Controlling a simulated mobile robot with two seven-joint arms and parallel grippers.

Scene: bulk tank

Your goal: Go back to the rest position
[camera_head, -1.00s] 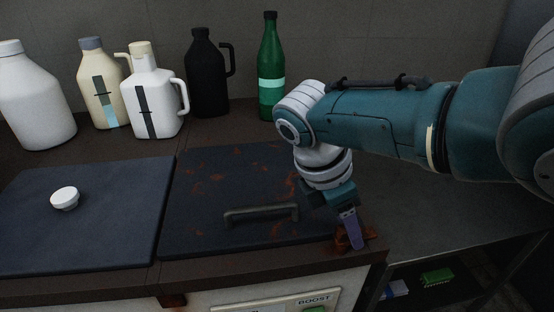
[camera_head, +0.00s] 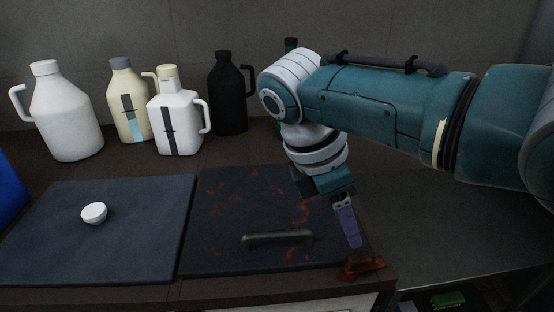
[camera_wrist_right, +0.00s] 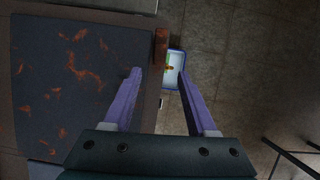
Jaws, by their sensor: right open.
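My right gripper (camera_head: 350,240) is open and empty, pointing down above the front right corner of the rusty dark lid (camera_head: 225,225). In the right wrist view its two purple fingers (camera_wrist_right: 159,76) are spread, with nothing between them. A rust-brown latch-like piece (camera_head: 362,266) sits at the lid's right front corner, just below the fingertips and apart from them; it also shows in the right wrist view (camera_wrist_right: 160,46). The lid lies flat and has a grey bar handle (camera_head: 278,237). My left gripper is not in view.
A dark lid (camera_head: 110,240) with a white knob (camera_head: 94,213) lies left. White (camera_head: 66,120), cream (camera_head: 128,108) and black (camera_head: 229,100) jugs stand behind, with another white jug (camera_head: 178,125). My right arm mostly hides a green bottle (camera_head: 290,44). A blue object (camera_head: 10,190) is far left.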

